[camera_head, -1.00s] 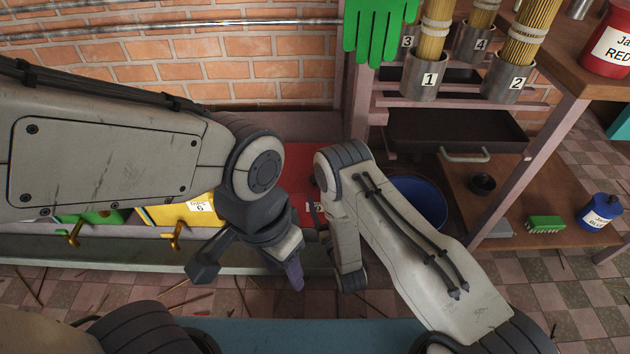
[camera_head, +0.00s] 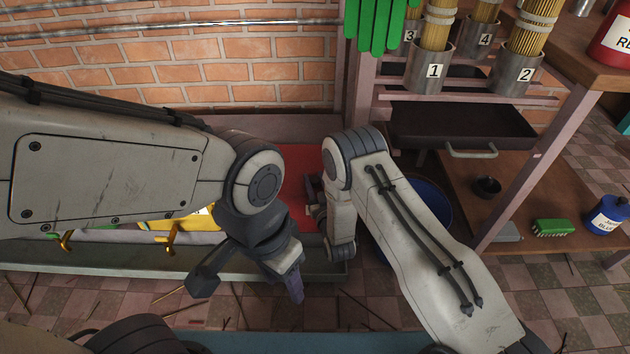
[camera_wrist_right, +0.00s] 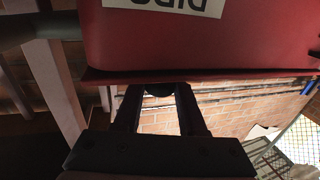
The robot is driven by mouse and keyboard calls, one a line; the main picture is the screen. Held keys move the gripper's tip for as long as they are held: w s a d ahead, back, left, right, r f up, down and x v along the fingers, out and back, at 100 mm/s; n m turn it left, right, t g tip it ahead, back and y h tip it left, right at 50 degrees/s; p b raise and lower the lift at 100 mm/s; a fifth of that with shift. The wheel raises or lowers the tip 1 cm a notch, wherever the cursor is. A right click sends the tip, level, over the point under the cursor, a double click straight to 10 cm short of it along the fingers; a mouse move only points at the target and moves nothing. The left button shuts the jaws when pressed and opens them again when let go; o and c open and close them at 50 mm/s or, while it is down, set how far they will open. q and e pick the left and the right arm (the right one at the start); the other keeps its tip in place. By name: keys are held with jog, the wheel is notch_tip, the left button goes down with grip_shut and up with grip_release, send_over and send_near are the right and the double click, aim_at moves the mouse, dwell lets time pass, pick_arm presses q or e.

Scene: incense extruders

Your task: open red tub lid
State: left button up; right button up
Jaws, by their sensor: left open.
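The red tub (camera_head: 298,170) stands against the brick wall in the head view, partly hidden by both my arms. In the right wrist view its red wall (camera_wrist_right: 200,45) with a white label fills the top, above a protruding edge. My right gripper (camera_wrist_right: 160,98) has its two fingers apart just under that edge, with a dark rounded piece between the tips; whether they grip it is unclear. In the head view this gripper (camera_head: 314,192) is at the tub's front, mostly behind its own wrist. My left gripper (camera_head: 250,285) is open and empty, lower, in front of the tubs.
A yellow tub (camera_head: 188,222) with a brass tap is left of the red one, behind my left arm. A grey trough (camera_head: 130,258) runs along the front. A blue bucket (camera_head: 437,200) and a wooden shelf (camera_head: 480,215) are at right. Green gloves (camera_head: 375,25) hang above.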

grip_shut()
jog(key=shift+f, duration=0.1)
dwell(1.0)
